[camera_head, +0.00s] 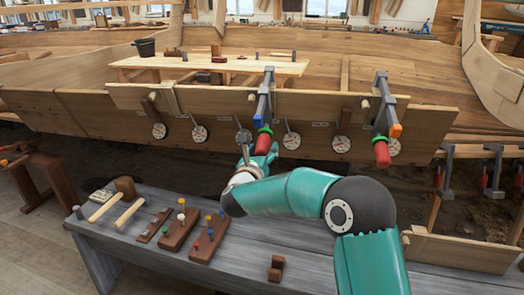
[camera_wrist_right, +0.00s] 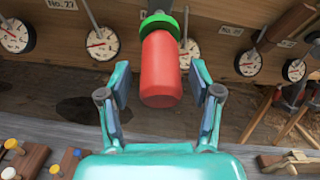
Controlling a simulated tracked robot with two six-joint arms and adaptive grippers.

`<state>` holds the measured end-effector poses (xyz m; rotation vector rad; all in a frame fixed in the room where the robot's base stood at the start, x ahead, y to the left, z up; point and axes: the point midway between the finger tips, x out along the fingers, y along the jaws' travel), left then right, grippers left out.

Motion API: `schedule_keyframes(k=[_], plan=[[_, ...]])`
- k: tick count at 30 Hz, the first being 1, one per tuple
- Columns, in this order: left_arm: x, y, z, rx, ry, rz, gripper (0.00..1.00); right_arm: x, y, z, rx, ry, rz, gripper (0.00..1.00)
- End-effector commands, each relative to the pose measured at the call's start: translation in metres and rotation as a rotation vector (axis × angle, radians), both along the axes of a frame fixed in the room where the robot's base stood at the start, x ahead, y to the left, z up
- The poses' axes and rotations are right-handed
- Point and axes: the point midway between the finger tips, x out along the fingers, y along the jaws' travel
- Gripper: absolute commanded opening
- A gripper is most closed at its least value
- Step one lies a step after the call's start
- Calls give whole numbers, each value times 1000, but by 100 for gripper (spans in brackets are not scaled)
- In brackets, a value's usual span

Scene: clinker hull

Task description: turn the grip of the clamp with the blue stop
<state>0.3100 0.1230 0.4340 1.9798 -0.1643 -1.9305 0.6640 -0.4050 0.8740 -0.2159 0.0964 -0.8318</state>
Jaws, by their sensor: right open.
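The clamp (camera_head: 265,95) with the blue stop (camera_head: 257,121) hangs on the edge of the hull plank, left of the other plank clamp. Its red grip (camera_head: 263,142) points down below a green collar (camera_head: 265,130). In the right wrist view the red grip (camera_wrist_right: 161,72) stands between the two fingers of my right gripper (camera_wrist_right: 160,85), with a gap on each side. My right gripper also shows in the head view (camera_head: 258,157), at the grip's lower end. It is open and holds nothing. The blue stop is not seen in the wrist view. My left gripper is not in view.
A second clamp (camera_head: 379,105) with an orange stop (camera_head: 396,130) and red grip stands to the right. Several round dials (camera_head: 291,141) line the plank. A grey bench (camera_head: 150,255) below carries mallets (camera_head: 124,187) and peg blocks (camera_head: 209,238). More clamps hang at far right.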

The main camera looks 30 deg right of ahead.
Motion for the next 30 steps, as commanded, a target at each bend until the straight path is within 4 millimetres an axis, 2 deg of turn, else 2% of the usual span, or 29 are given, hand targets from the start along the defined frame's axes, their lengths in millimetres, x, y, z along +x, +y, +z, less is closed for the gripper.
schedule_keyframes(k=[2,13,23,30], plan=[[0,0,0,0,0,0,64,0,1,0,0,0,1,64],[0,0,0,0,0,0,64,0,1,0,0,0,1,4],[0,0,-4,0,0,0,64,0,2,-1,-25,22,-10,4],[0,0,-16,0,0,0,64,0,2,-2,-108,98,-51,4]])
